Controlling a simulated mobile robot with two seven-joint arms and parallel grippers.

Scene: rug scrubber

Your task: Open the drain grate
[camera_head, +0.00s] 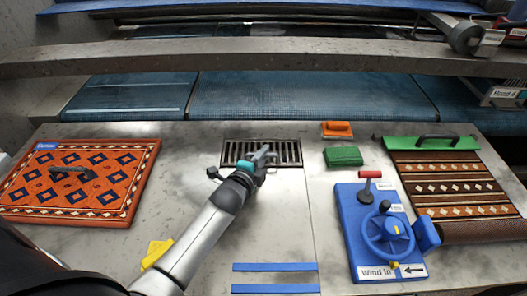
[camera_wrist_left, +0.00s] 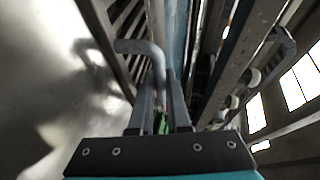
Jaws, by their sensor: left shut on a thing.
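The drain grate (camera_head: 235,152) is a dark metal rectangle with parallel slats, set in the grey worktop at the centre of the head view. It appears to lie flat. My left gripper (camera_head: 268,154) reaches over the middle of the grate from the lower left and hides part of its slats. In the left wrist view, the gripper's fingers (camera_wrist_left: 163,85) are shut on a bent grey metal handle (camera_wrist_left: 145,48), next to the slats of the grate (camera_wrist_left: 118,22). My right gripper is not in view.
An orange patterned rug (camera_head: 115,205) lies left, a brown rug (camera_head: 450,185) right. A blue wheel panel (camera_head: 350,235) is front right. An orange brush (camera_head: 337,130) and green block (camera_head: 343,156) sit right of the grate. A yellow object (camera_head: 157,251) is beside my left arm.

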